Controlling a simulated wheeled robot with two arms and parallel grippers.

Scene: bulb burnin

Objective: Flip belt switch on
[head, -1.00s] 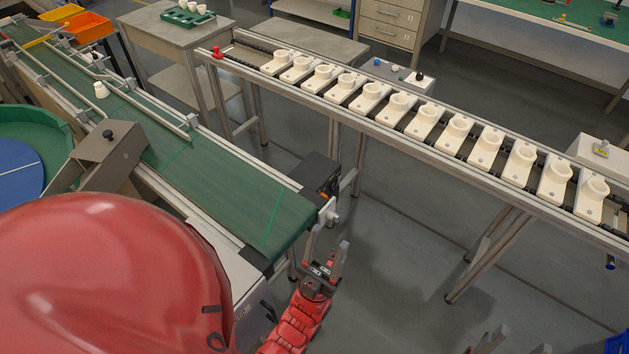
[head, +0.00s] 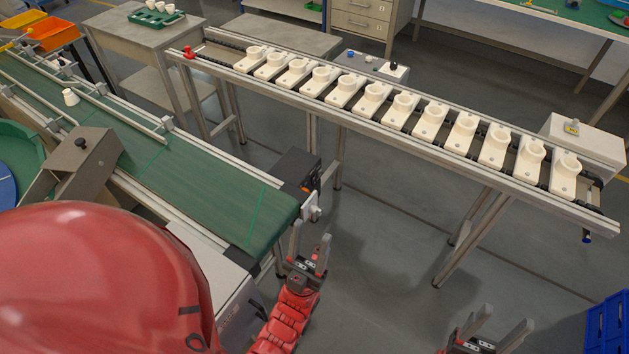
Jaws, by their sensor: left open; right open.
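The green belt conveyor (head: 185,185) runs from upper left to its near end at the middle. A dark box (head: 296,176) with a small orange spot is mounted at that end, beside a white fitting (head: 312,208). I cannot tell for sure which part is the belt switch or how it is set. My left gripper (head: 310,246) is open and empty, pointing up just right of the belt's end, below the dark box and apart from it. My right gripper (head: 507,322) is open and empty at the bottom right, far from the belt.
A second conveyor (head: 390,135) carries a row of white holders across the back. A grey bracket with a black knob (head: 81,142) stands beside the belt. Blue crates (head: 608,322) are at lower right. Floor between is clear.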

